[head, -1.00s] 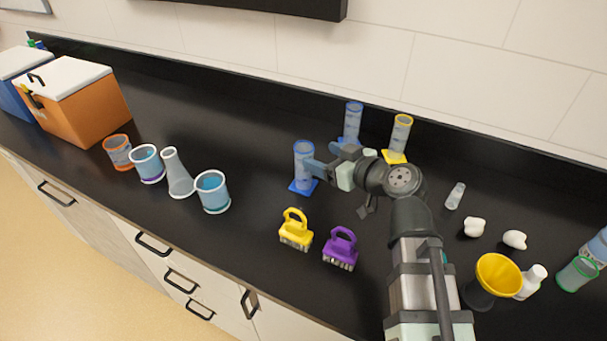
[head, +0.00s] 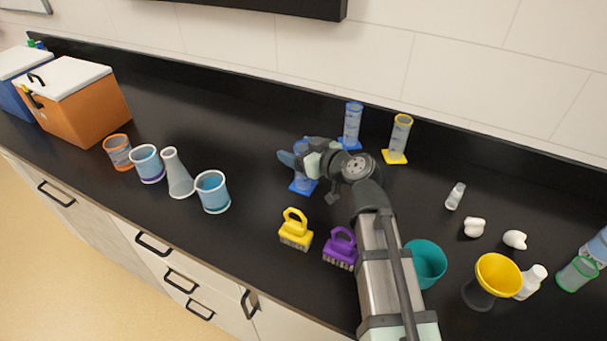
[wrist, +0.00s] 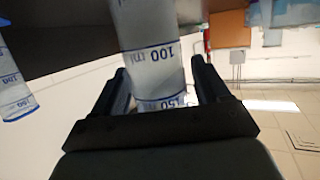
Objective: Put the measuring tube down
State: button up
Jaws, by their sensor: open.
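The measuring tube (head: 303,184), clear with blue markings and a blue base, stands upright on the black counter, its upper part mostly hidden by my gripper. My gripper (head: 293,157) is open around it. In the wrist view the tube (wrist: 152,50) lies between the two open fingers of my gripper (wrist: 160,88), its markings upside down. I cannot tell whether either finger touches it.
Another blue-based tube (head: 352,125) and a yellow-based tube (head: 400,138) stand behind. A yellow brush (head: 296,230) and a purple brush (head: 341,249) lie in front. A teal cup (head: 427,264) is right of my arm. Beakers (head: 212,192) stand left, with clear counter between.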

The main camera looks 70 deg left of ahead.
jog(key=shift+c, duration=0.2)
grip_shut()
notch_tip(320, 180, up, 10)
dwell(1.2)
